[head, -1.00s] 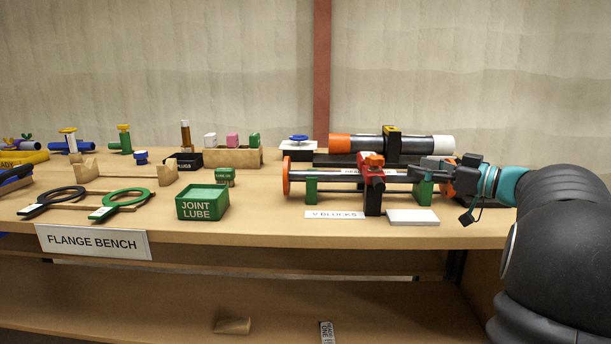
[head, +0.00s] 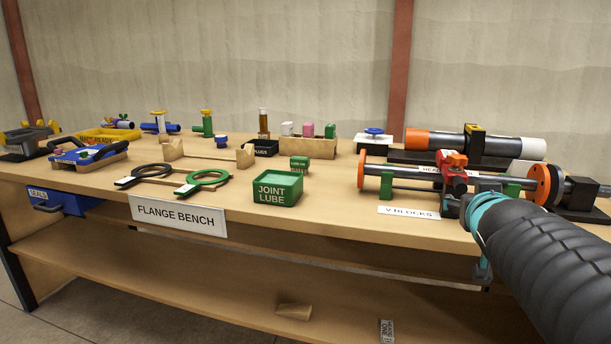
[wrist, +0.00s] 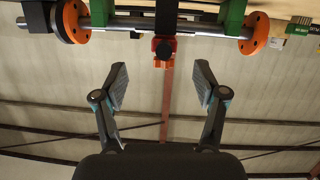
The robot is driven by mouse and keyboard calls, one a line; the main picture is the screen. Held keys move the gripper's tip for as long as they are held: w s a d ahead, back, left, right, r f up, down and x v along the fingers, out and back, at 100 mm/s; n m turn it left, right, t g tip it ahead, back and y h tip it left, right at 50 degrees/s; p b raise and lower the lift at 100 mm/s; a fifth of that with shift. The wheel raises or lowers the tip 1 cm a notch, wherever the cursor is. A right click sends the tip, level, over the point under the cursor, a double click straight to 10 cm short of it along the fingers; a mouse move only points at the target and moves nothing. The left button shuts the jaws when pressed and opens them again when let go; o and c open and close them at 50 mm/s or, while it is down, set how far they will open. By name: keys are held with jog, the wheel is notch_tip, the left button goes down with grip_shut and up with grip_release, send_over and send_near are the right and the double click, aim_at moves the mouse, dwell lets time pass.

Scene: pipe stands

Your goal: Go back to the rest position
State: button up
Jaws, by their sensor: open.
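My gripper (wrist: 161,82) is open and empty in the wrist view, its two fingers spread apart. In the head view, my arm reaches in from the lower right to the bench's front edge, and the gripper is mostly hidden behind it. The grey pipe (head: 408,174) lies across green V-blocks on the bench, with orange flanges at its ends and a red clamp (head: 451,164) around its middle. In the wrist view the pipe (wrist: 198,26) and the red clamp (wrist: 163,47) lie beyond the fingertips, apart from them.
The wooden bench (head: 330,220) carries a green joint lube box (head: 278,189), green and black rings, and a wooden cradle (head: 205,158). A second pipe with orange and white ends (head: 531,149) lies behind the first. A lower shelf (head: 200,280) runs underneath.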

jog(key=s+a+f+n+g+y, duration=0.1)
jog(key=s+a+f+g+y, duration=0.1)
jog(key=s+a+f+g, duration=0.2)
jog(key=s+a+f+n+g+y, duration=0.1)
jog(key=s+a+f+g, duration=0.3)
jog(key=s+a+f, duration=0.6)
jog(key=s+f+y, duration=0.1)
jog(key=s+f, duration=0.4)
jog(key=s, duration=0.2)
jog(key=shift+a+n+y, duration=0.25)
jog(key=shift+n+y, duration=0.05)
jog(key=shift+y, duration=0.1)
